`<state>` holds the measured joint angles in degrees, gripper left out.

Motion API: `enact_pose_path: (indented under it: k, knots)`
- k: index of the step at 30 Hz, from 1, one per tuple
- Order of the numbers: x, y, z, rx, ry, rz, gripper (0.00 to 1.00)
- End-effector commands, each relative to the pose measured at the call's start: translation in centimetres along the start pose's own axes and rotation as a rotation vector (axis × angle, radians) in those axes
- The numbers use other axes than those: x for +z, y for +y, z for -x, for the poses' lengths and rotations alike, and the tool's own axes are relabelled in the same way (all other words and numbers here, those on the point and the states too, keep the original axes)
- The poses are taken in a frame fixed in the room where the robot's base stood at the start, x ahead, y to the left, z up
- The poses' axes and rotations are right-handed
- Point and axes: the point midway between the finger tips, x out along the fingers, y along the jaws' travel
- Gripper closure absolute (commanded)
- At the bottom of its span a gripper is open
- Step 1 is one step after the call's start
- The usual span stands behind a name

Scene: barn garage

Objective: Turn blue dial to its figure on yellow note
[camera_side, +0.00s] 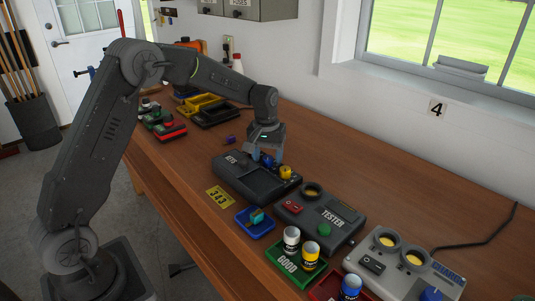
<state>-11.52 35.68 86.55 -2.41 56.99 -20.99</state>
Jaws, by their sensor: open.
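A dark control box (230,176) lies on the wooden bench. Its blue dial (267,161) is small and partly hidden by my gripper; its setting cannot be read. A yellow dial (286,173) sits to its right, and a dark dial (244,163) sits to its left. My gripper (266,157) points down over the box, open, with its fingers around or just above the blue dial; contact cannot be told. The yellow note (219,197) lies on the bench in front of the box, with several dark figures too small to read surely.
A tester box (318,220) stands right of the control box. A blue tray (243,222) and a green tray (279,259) with two small cans are in front. A grey charger box (405,266) is at the right. Yellow and black bins (203,103) stand behind left.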

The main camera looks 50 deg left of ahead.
Motion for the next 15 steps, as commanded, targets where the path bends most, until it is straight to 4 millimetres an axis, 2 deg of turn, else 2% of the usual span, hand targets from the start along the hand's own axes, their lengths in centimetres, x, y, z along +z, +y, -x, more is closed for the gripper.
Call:
enact_pose_path:
  k: [4,7,15]
  knots:
    - [-0.1,0.0,0.8,0.001,0.002,0.000,0.42]
    - [-0.1,0.0,2.2,0.001,0.004,0.000,0.42]
    - [-0.1,0.0,8.2,0.002,0.005,0.000,0.42]
